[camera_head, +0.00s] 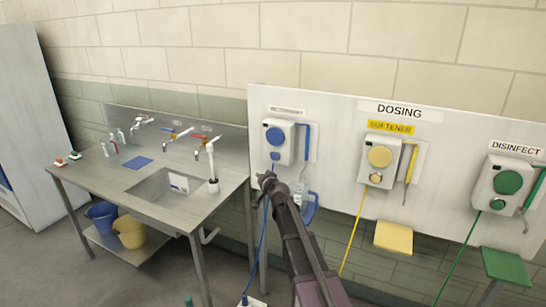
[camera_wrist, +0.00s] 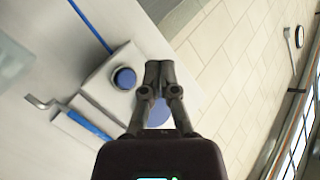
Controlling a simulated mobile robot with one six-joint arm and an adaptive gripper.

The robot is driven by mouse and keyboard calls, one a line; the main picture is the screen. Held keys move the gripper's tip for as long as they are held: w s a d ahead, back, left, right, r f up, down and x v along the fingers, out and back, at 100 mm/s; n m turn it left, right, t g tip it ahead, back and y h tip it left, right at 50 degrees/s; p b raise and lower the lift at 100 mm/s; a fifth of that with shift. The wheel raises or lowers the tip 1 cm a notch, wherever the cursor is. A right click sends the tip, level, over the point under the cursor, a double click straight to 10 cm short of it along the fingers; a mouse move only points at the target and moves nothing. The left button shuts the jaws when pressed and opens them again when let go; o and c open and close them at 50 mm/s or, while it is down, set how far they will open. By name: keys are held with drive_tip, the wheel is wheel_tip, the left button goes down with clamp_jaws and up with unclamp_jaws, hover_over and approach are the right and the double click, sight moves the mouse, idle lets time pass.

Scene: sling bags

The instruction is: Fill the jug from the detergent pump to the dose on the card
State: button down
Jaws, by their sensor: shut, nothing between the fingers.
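The detergent pump (camera_head: 290,149) is a white wall box with a large blue disc and a smaller blue button (camera_head: 275,156); its label is too small to read surely. In the wrist view the pump's white body (camera_wrist: 97,86), round blue button (camera_wrist: 124,78) and blue disc (camera_wrist: 158,118) lie beyond my gripper (camera_wrist: 158,70). My gripper (camera_head: 266,180) is shut and empty, just below the pump in the head view. A clear jug-like vessel (camera_head: 300,188) stands by a blue shelf (camera_head: 311,207), partly hidden by my arm; its fill is unreadable. A small white card (camera_head: 179,183) shows at the sink.
A softener pump (camera_head: 379,162) in yellow and a disinfect pump (camera_head: 507,187) in green hang to the right. A steel sink bench (camera_head: 160,205) with taps stands left. Blue and yellow buckets (camera_head: 131,233) sit below it. Coloured hoses hang beneath the pumps.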

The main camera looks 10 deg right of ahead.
sight(271, 157)
drive_tip(key=shift+w+d+r+m+t+h, duration=0.15)
drive_tip(key=shift+w+d+r+m+t, duration=0.1)
drive_tip(key=shift+w+r, duration=0.2)
drive_tip(key=shift+w+d+r+m+t+h, duration=0.2)
drive_tip(key=shift+w+r+m+t, duration=0.1)
drive_tip(key=shift+w, duration=0.1)
drive_tip(key=shift+w+d, duration=0.9)
drive_tip(key=shift+w, duration=0.3)
drive_tip(key=shift+w+d, duration=0.85)
drive_tip(key=shift+w, duration=0.3)
drive_tip(key=shift+w+d, duration=0.9)
drive_tip(key=shift+w, duration=0.3)
drive_tip(key=shift+w, duration=0.1)
drive_tip(key=shift+w+d, duration=0.2)
drive_tip(key=shift+w, duration=0.05)
drive_tip(key=shift+w+d, duration=0.25)
drive_tip(key=shift+w, duration=0.15)
idle(2.9)
